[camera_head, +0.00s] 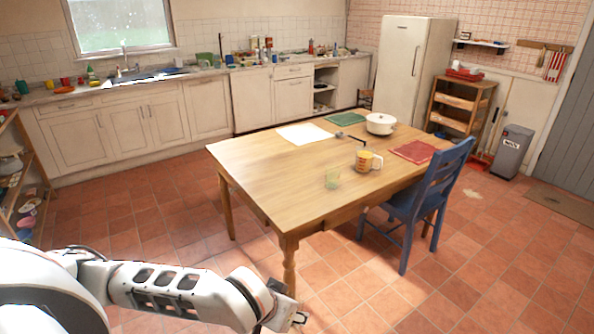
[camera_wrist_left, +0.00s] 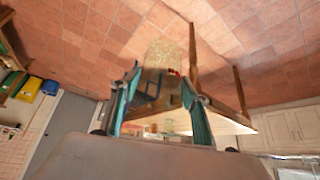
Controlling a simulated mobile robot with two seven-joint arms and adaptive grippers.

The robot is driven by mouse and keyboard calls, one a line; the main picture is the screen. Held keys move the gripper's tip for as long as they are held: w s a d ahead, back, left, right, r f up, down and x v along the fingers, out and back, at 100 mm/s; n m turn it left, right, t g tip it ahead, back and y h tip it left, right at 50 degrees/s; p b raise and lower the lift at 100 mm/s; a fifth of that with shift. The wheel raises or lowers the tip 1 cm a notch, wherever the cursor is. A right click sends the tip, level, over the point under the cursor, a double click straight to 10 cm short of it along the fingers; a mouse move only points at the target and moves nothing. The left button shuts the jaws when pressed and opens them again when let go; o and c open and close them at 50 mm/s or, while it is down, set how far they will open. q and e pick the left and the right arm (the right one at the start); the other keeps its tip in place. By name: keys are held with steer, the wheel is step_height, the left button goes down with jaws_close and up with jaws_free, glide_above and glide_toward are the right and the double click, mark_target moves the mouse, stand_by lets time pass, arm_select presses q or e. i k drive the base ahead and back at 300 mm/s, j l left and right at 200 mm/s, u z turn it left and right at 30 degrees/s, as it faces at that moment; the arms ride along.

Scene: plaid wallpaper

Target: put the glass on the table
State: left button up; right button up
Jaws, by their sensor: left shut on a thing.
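My left gripper (camera_head: 298,318) is low in front of the wooden table (camera_head: 250,165), below the tabletop and apart from it. In the left wrist view its two teal fingers (camera_wrist_left: 162,80) stand apart, shut on what looks like a clear, pale glass (camera_wrist_left: 165,56). The glass is see-through and its outline is faint; it cannot be made out in the head view. My right gripper is not in view.
The left part of the tabletop is clear.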

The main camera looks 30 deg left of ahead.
mark_target(299, 202)
steer(key=i+u, duration=0.2)
steer(key=i, duration=0.35)
steer(key=i+l+u, duration=0.25)
steer(key=i, duration=0.3)
